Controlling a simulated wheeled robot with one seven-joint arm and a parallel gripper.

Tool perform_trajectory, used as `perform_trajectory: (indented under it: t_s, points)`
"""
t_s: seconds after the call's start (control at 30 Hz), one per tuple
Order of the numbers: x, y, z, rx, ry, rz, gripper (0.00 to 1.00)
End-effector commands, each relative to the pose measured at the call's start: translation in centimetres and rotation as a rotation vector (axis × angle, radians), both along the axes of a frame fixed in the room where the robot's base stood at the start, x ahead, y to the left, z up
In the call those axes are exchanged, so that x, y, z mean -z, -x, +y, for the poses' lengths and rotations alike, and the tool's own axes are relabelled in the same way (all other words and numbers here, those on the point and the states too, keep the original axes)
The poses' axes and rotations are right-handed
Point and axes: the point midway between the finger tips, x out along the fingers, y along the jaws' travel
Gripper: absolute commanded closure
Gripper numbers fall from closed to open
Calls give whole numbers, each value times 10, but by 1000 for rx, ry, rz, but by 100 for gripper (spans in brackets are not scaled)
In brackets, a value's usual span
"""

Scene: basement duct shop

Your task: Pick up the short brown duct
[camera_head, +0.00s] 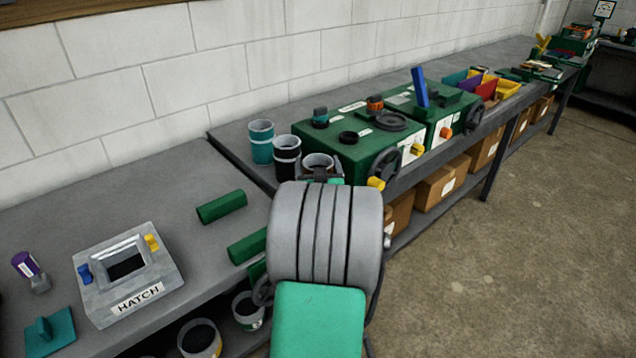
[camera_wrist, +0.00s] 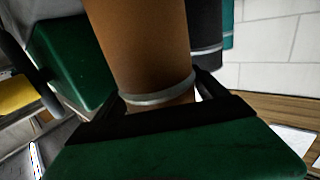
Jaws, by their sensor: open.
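The short brown duct (camera_wrist: 138,45) fills the middle of the wrist view, with a grey band around it near my gripper. My gripper (camera_wrist: 165,98) is open, with its dark fingers on either side of the duct. I cannot tell whether either finger touches it. In the head view, the duct's grey rim (camera_head: 318,160) shows just beyond my arm, and the arm hides most of its body. A dark duct (camera_head: 287,158) and a teal duct (camera_head: 261,143) stand upright to its left; both also show behind it in the wrist view.
Green machine boxes (camera_head: 352,150) with knobs and handwheels stand just right of the duct. A grey hatch box (camera_head: 128,283) and green half-round pieces (camera_head: 221,206) lie on the left bench. Cardboard boxes (camera_head: 436,187) sit on the shelf below. The floor at right is clear.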

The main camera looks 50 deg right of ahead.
Motion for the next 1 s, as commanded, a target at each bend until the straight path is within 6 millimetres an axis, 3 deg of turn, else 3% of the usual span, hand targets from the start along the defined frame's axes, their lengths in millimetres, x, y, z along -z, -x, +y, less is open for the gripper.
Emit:
perform_trajectory:
  t_s: [0.3,1.0]
  points:
    - [1,-6,-8,1,0,1,20]
    - [1,-6,-7,1,-1,1,77]
